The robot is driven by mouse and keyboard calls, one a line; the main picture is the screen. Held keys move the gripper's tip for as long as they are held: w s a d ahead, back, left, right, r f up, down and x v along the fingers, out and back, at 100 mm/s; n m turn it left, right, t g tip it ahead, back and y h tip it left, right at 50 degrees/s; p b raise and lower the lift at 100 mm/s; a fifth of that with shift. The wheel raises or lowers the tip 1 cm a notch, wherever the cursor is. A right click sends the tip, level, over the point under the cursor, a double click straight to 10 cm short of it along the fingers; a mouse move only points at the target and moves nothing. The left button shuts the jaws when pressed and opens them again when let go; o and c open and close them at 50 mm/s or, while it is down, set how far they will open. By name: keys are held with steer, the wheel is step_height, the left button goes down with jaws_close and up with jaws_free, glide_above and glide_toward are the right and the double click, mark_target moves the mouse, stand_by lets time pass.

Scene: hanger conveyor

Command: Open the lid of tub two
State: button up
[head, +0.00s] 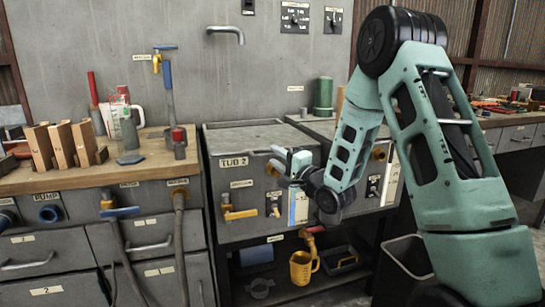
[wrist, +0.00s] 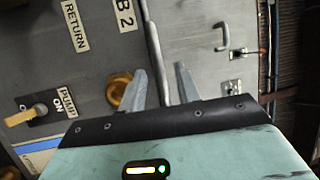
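Tub two is a grey metal box (head: 238,198) with a "TUB 2" label, in the middle of the head view. Its grey lid (head: 255,138) lies flat on top, shut. My gripper (head: 279,165) is in front of the tub's upper right front, near the lid's front edge. In the wrist view my gripper (wrist: 162,88) has its two grey fingers apart with nothing held between them. The lid's front edge (wrist: 153,55) runs into the gap between the fingers. I cannot tell whether either finger touches it. My gripper hides part of the tub's front in the head view.
A yellow-handled valve (head: 238,213) juts from the tub's front. The left wooden bench (head: 90,178) carries blocks and a jug. A wall spout (head: 226,32) hangs above the tub. A yellow jug (head: 301,267) stands below.

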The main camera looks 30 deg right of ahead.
steer(key=shift+x, duration=1.25)
jaws_close()
steer(key=shift+r, duration=0.1)
